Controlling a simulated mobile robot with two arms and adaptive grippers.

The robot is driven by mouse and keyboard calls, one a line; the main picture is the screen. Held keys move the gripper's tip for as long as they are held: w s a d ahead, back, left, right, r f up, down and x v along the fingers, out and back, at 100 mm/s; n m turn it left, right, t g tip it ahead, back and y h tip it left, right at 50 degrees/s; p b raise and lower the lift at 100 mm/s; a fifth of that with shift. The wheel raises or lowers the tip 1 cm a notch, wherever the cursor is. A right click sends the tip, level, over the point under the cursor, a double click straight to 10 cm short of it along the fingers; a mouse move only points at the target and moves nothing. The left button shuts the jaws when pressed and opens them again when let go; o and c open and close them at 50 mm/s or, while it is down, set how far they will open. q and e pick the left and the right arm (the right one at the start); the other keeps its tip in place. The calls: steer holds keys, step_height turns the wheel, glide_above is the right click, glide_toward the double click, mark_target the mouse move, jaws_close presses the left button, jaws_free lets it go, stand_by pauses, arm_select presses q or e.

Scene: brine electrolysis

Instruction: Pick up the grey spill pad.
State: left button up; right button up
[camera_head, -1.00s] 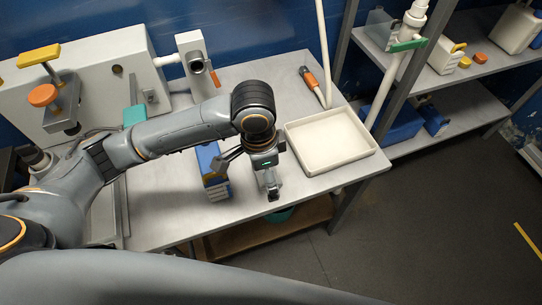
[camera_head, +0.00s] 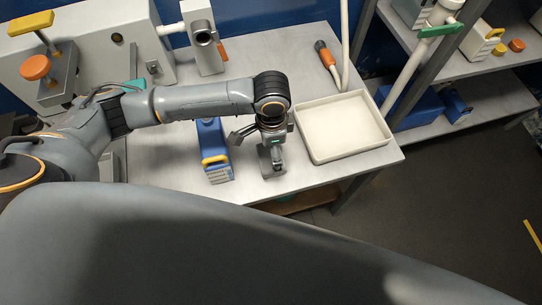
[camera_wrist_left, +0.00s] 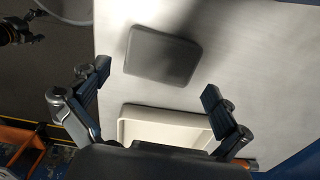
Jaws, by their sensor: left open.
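The grey spill pad (camera_wrist_left: 162,54) is a flat dark grey rounded rectangle lying on the light worktop (camera_wrist_left: 235,50) in the left wrist view. I cannot make it out in the head view, where my left arm and gripper cover part of the tabletop. My left gripper (camera_head: 272,168) points down over the table, between a blue container and a white tray. In the left wrist view its two fingers (camera_wrist_left: 150,88) are spread wide with nothing between them, and the pad lies beyond the fingertips.
The white tray (camera_head: 349,157) stands right of my left gripper. The blue container with a yellow handle (camera_head: 214,150) stands close on its left. An orange-handled tool (camera_head: 325,58) lies behind the tray. The front table edge is close to my gripper.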

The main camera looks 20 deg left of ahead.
arm_select(q)
step_height(320, 180, down, 4)
steer(key=shift+f, duration=0.15)
steer(key=shift+a, duration=0.1)
steer(key=c, duration=0.8)
steer(key=shift+r, duration=0.4)
step_height(320, 180, up, 2)
steer(key=shift+r, duration=0.15)
steer(key=s+r, duration=0.4)
steer(key=r, duration=0.1)
steer(key=shift+s+a+r, duration=0.1)
steer(key=shift+s+r, duration=0.15)
steer(key=shift+r, duration=0.05)
steer(key=s+r, duration=0.4)
steer(key=s, duration=0.5)
steer(key=shift+s+a+r, duration=0.2)
steer(key=shift+s+a, duration=0.05)
steer(key=shift+a, duration=0.15)
